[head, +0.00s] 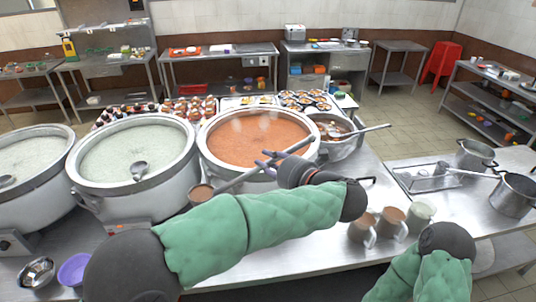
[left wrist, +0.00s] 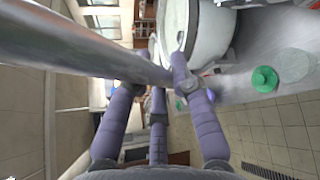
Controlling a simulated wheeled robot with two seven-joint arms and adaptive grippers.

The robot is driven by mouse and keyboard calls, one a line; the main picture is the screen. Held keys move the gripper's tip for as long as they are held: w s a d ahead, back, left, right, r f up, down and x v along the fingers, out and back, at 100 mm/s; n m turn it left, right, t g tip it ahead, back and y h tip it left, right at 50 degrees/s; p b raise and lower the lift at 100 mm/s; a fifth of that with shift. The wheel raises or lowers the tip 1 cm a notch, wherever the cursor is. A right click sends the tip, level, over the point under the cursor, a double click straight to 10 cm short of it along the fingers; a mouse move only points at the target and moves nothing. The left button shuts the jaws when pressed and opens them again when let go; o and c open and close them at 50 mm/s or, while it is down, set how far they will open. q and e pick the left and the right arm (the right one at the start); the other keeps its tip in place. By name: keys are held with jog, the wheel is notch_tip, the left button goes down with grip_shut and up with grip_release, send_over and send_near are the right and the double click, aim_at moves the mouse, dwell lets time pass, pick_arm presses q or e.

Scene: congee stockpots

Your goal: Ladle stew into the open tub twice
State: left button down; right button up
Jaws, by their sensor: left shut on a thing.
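My left gripper (head: 274,164) is shut on the steel handle of a ladle (head: 245,176), in front of the large pot of orange-red stew (head: 260,138). The ladle's bowl (head: 202,194), at the handle's lower left end, looks filled with brown stew. It shows in front of the gap between two pots; its height is unclear. The left wrist view shows the handle (left wrist: 95,48) crossing my purple fingers (left wrist: 160,95). That view also shows a green round lid (left wrist: 264,79) beside a clear round tub (left wrist: 290,65); I cannot tell whether this tub is open. My right gripper is out of view.
Two pots of pale congee (head: 138,152) stand left of the stew. Another pot with a ladle (head: 335,128) stands right. Several mugs (head: 392,221) stand at the counter's front right. A purple bowl (head: 75,268) and steel bowl (head: 37,272) sit front left. Saucepans (head: 513,196) stand far right.

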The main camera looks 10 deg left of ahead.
pick_arm(q)
notch_tip(320, 180, down, 30)
jog(key=b, duration=1.6)
jog(key=shift+r, duration=0.2)
jog(key=shift+b, duration=0.4)
jog(key=shift+t+b, duration=0.3)
jog(key=shift+b, duration=0.05)
jog(key=shift+f, duration=0.15)
jog(key=shift+f, duration=0.45)
dwell(0.4)
